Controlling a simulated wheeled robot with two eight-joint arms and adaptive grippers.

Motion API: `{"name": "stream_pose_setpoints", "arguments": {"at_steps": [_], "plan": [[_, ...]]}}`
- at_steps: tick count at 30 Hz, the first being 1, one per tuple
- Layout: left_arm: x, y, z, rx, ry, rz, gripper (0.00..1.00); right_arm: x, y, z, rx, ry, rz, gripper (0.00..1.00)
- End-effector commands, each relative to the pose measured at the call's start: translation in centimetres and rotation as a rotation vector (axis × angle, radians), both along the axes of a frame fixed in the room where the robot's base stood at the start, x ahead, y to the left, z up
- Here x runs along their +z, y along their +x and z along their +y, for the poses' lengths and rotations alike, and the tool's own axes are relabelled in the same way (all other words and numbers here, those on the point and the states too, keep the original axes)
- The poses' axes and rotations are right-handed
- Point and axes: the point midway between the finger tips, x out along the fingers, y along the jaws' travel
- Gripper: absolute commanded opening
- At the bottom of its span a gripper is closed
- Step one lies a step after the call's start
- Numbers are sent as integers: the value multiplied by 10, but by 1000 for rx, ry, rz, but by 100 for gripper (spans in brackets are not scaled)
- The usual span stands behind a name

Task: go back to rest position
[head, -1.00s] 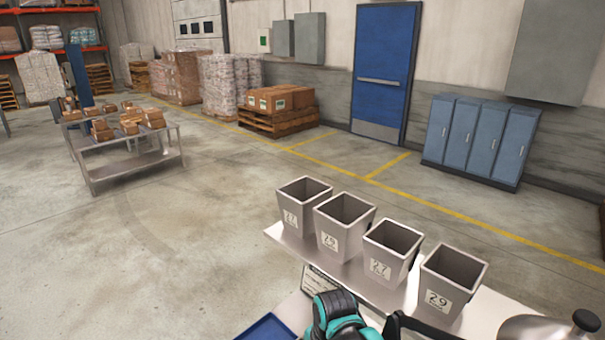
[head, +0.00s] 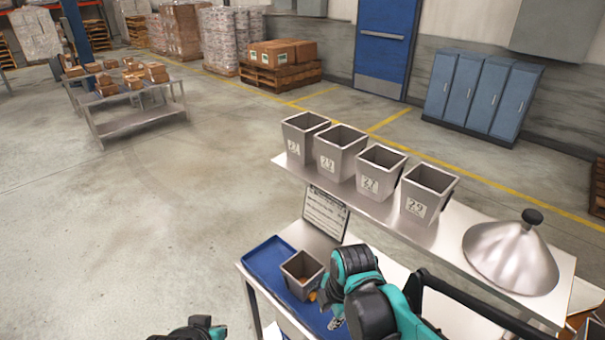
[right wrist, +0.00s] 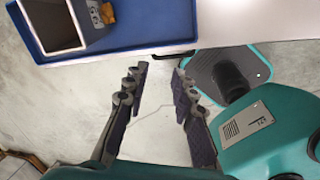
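My right gripper (head: 336,322) hangs over the near side of the bench in the head view, mostly hidden by its own wrist. In the right wrist view its two fingers (right wrist: 158,88) are apart, with only floor between them. They are just off the edge of a blue tray (right wrist: 180,28). Part of my left arm (head: 192,331) shows at the bottom of the head view; its fingers do not show.
The blue tray (head: 262,255) holds a grey bin (head: 300,287) with a small orange-brown item beside it. Several numbered bins (head: 340,160) stand on the raised shelf (head: 450,250), with a metal cone-shaped lid (head: 510,258) to their right. Open floor lies left.

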Motion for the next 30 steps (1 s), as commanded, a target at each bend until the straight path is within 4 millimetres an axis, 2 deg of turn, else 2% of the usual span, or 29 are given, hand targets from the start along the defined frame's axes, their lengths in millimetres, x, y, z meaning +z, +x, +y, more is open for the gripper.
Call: {"name": "stream_pose_setpoints", "arguments": {"at_steps": [8,11,15,18,21,25,30], "plan": [[-10,0,0,0,0,1,0,12,-17,-34,-483,106,-67,26],[-15,0,0,0,0,0,0,16,-28,-51,-750,185,-104,26],[-23,-1,0,0,0,0,0,17,-47,-79,-1207,358,-159,26],[-27,-1,0,0,0,1,0,17,-58,-94,-1480,487,-185,26],[-30,-1,0,0,0,1,0,16,-65,-105,-1672,595,-200,26],[-31,-1,0,0,0,0,0,15,-70,-111,-1806,677,-204,26],[-31,0,0,0,0,0,0,15,-71,-112,-1829,692,-204,26]]}}
